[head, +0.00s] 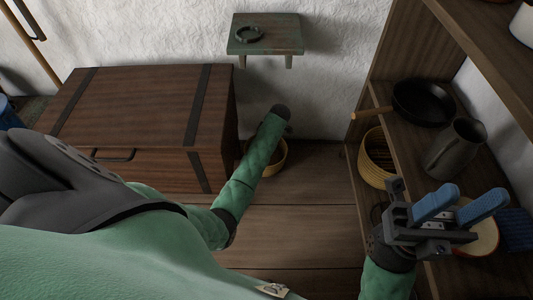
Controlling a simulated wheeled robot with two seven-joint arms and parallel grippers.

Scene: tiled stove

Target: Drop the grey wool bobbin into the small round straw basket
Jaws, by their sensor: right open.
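I do not make out the grey wool bobbin. A small round straw basket (281,160) stands on the floor by the chest, partly hidden behind my left forearm. A second, larger yellow straw basket (373,170) stands at the shelf on the right. My right gripper (478,194) is open, its two blue fingers apart with nothing seen held between them. It is in front of the shelf, right of both baskets.
A wooden chest (135,110) with dark bands stands at left. A small wall shelf (265,33) bears a dark ring. The right shelf unit holds a black pan (423,103), a grey jug (454,148) and a blue object (514,229).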

